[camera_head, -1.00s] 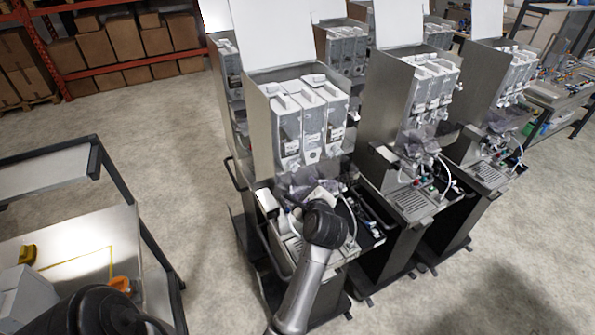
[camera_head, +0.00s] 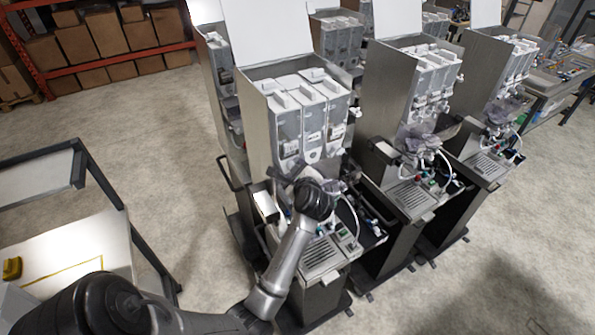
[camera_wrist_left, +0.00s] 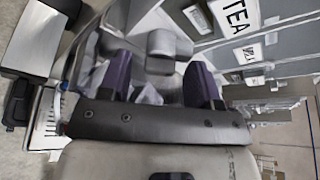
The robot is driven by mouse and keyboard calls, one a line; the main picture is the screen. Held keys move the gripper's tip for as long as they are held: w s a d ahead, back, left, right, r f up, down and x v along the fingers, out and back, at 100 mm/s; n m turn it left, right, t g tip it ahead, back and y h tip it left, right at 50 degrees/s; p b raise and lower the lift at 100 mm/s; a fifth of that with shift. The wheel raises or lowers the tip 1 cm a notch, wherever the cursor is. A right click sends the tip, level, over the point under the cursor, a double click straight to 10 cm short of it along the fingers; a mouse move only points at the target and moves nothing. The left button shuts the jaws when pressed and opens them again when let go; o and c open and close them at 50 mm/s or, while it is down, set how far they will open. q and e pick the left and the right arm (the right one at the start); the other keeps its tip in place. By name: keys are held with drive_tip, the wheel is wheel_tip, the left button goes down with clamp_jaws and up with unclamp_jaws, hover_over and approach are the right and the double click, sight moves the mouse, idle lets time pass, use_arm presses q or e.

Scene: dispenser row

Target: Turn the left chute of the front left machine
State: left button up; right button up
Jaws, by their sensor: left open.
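The front left machine (camera_head: 256,130) is a grey dispenser with several canisters (camera_head: 313,122) under a raised white lid. My left arm reaches up to its front, and the dark wrist joint covers much of the area below the canisters. In the left wrist view my left gripper (camera_wrist_left: 158,68) is open, with its two purple fingers apart. A grey rounded piece (camera_wrist_left: 168,44), probably a chute, shows between and beyond the fingers. I cannot tell whether a finger touches it. A canister labelled TEA (camera_wrist_left: 238,18) is at the upper right. My right gripper is not in view.
A drip grate (camera_head: 320,256) is below my left wrist. Two similar machines (camera_head: 395,90) (camera_head: 490,85) stand to the right. A cart (camera_head: 75,245) is at the left, with open floor (camera_head: 165,150) between it and the machine.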

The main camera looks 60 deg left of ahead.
use_arm(q)
drive_tip(key=shift+c, duration=0.3)
drive_tip(key=c, duration=0.9)
drive_tip(key=shift+o, duration=0.2)
drive_tip(key=m+g, duration=0.2)
drive_tip(key=m, duration=0.1)
drive_tip(key=m+g, duration=0.2)
drive_tip(key=m, duration=0.1)
drive_tip(key=m+g+b, duration=0.1)
drive_tip(key=m+g, duration=0.1)
drive_tip(key=m, duration=0.1)
drive_tip(key=shift+w, duration=0.4)
drive_tip(key=shift+m+g, duration=0.3)
